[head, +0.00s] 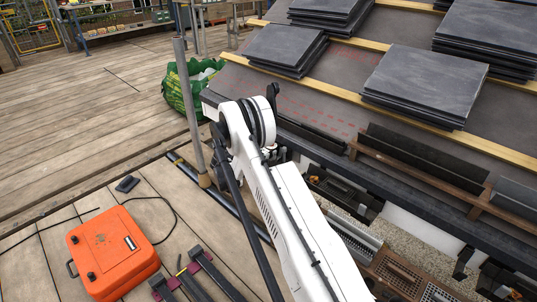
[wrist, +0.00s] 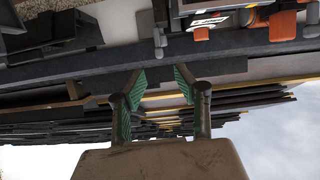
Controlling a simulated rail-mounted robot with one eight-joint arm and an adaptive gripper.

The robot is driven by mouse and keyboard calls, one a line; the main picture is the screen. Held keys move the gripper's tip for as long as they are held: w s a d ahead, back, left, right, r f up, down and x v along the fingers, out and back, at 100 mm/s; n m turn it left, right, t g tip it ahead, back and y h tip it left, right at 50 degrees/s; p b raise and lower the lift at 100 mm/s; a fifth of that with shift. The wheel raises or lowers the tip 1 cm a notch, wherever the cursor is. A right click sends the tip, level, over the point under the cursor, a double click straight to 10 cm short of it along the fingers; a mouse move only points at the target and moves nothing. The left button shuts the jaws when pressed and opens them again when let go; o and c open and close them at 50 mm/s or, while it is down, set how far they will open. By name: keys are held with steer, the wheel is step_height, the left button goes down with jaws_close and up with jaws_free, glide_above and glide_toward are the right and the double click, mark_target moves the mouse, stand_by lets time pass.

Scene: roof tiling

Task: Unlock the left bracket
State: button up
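My gripper (wrist: 158,88) is open and empty in the wrist view, its two green-padded fingers apart below a long dark rail (wrist: 90,56). In the head view my arm hides most of the gripper's surroundings. I cannot identify the left bracket with certainty. Above the fingertips in the wrist view, a narrow grey metal piece (wrist: 160,38) hangs across the rail's edge, apart from the fingers. Orange-and-grey parts (wrist: 283,25) are at the upper right. A dark bracket-like piece (head: 461,262) sits below the eave in the head view.
Slate stacks (head: 424,84) lie on the battened roof. A scaffold pole (head: 189,110) stands left of my arm, with a green bag (head: 176,92) behind it. An orange case (head: 110,252) lies on the planks. Tool trays (head: 343,192) are under the eave. The left deck is mostly clear.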

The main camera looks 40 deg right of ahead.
steer(key=shift+v, duration=1.3)
